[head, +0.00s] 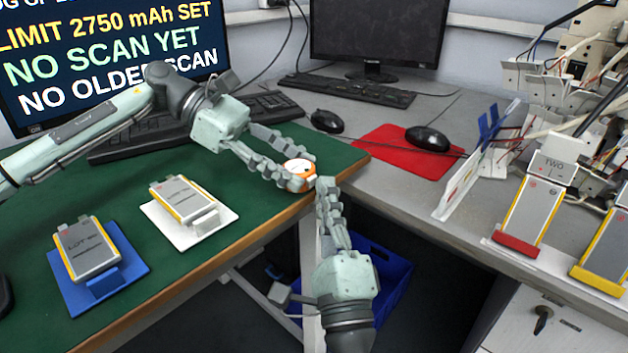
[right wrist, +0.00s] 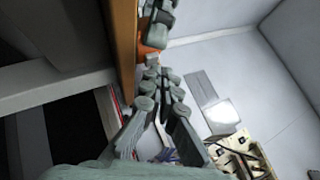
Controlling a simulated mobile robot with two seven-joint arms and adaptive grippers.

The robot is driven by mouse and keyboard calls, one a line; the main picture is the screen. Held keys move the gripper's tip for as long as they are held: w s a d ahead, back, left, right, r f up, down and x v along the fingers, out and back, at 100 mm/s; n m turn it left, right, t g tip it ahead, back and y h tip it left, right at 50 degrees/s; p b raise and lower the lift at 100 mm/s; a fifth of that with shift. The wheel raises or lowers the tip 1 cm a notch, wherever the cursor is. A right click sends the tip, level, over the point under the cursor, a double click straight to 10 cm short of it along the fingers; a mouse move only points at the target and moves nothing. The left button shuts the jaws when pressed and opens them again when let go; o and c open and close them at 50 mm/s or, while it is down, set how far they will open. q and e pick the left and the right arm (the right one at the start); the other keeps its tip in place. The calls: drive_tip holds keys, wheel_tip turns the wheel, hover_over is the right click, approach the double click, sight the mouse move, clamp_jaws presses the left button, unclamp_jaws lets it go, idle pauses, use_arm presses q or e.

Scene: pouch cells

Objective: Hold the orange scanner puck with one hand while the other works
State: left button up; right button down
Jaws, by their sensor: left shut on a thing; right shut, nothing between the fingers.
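The orange scanner puck (head: 300,171) has a white top and sits between the fingers of my left gripper (head: 297,174), near the green mat's right edge. My left gripper is shut on it. My right gripper (head: 326,184) is shut and empty, its fingertips just in front of and below the puck; I cannot tell whether they touch it. In the right wrist view my right gripper (right wrist: 152,68) points toward a piece of the orange puck (right wrist: 148,50), mostly hidden by the left gripper's fingers.
A pouch cell on a blue stand (head: 128,262) and one on a white stand (head: 219,216) are on the green mat (head: 190,268). A monitor (head: 110,60) reads "NO SCAN YET". More cells (head: 535,205) stand at right. A gap with a blue bin (head: 392,275) lies between the tables.

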drive_tip(key=shift+w+a, duration=0.3)
idle(0.4)
idle(0.3)
drive_tip(key=shift+s+d, duration=0.65)
drive_tip(key=shift+s, duration=0.05)
drive_tip(key=shift+s+d, duration=1.75)
use_arm(q)
drive_tip(key=o, duration=0.9)
